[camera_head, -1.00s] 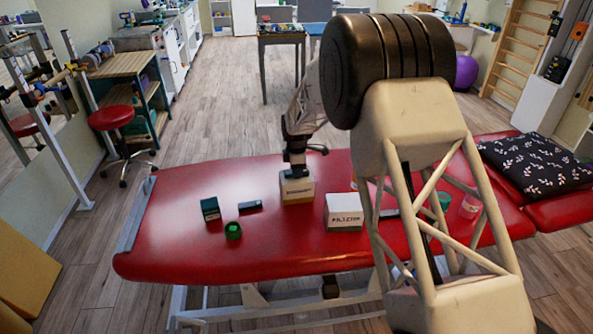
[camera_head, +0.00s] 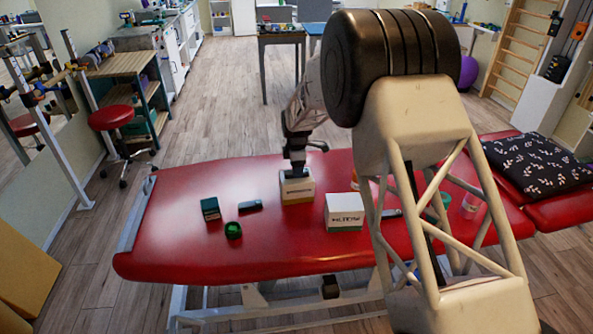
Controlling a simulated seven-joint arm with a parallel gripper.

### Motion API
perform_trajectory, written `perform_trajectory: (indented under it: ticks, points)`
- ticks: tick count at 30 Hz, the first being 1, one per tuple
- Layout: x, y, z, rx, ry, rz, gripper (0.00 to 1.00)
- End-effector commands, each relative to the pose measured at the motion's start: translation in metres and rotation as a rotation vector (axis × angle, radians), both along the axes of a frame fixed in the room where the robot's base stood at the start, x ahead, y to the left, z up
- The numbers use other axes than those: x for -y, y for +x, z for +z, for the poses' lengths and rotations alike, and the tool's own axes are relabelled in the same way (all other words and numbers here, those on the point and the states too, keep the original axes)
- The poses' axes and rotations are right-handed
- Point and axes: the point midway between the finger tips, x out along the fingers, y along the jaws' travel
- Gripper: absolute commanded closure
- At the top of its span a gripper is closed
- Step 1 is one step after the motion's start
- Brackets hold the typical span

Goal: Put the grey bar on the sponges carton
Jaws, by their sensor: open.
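My gripper (camera_head: 297,168) points down at the tan and white carton (camera_head: 297,190) in the middle of the red couch. Its fingertips are at or just above the carton's top. The carton's dark lettering is too small to read surely, so I cannot confirm that it is the sponges carton. A dark patch shows under the fingertips; I cannot tell whether it is a bar or the fingers. A small dark bar (camera_head: 250,206) lies flat to the carton's left. Another dark grey flat piece (camera_head: 391,212) lies right of the white box, partly hidden by my arm.
A white lettered box (camera_head: 344,212) stands right of the carton. A dark green box (camera_head: 210,208) and a green ring-shaped item (camera_head: 233,230) are at left. A pink-white cup (camera_head: 470,205) is at right. The couch's (camera_head: 170,240) left end is clear.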

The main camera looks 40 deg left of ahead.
Motion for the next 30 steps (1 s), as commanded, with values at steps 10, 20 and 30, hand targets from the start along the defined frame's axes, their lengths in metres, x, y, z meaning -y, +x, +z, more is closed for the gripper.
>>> perform_trajectory:
  ticks: [10, 20, 30]
  points:
    - [0.0, 0.0, 0.053, 0.001, 0.001, 0.0, 0.41]
    - [0.0, 0.0, 0.096, 0.001, 0.001, 0.0, 0.41]
    - [0.0, 0.0, 0.107, 0.0, 0.0, 0.0, 0.41]
